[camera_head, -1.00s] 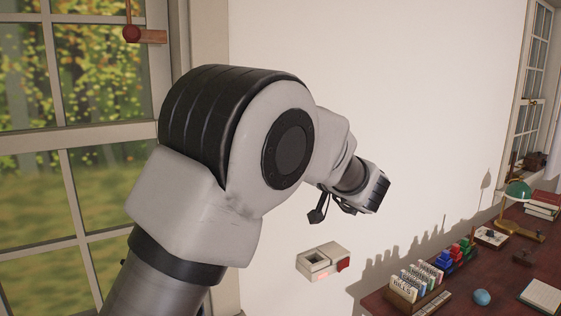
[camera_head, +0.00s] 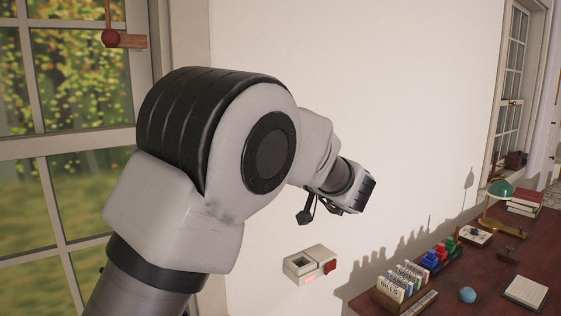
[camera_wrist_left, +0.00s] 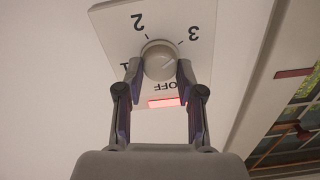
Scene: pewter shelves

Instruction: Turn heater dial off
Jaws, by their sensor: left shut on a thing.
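The heater dial (camera_wrist_left: 160,62) is a round pale knob on a white plate (camera_wrist_left: 115,32) in the left wrist view. The plate reads 1, 2, 3 and OFF, upside down here, with a lit red bar (camera_wrist_left: 164,103) near OFF. A faint mark shows on the knob, but I cannot read its setting surely. My left gripper (camera_wrist_left: 159,70) is shut on the dial, one finger on each side. In the head view my left arm reaches toward the wall; the dial and fingertips do not show clearly there. My right gripper is not in view.
A small white box with a red part (camera_head: 311,264) is on the wall below my wrist. A dark red desk (camera_head: 460,275) at right holds a card holder (camera_head: 400,287), blue ball (camera_head: 467,295) and green lamp (camera_head: 500,189). A window (camera_head: 65,160) is at left.

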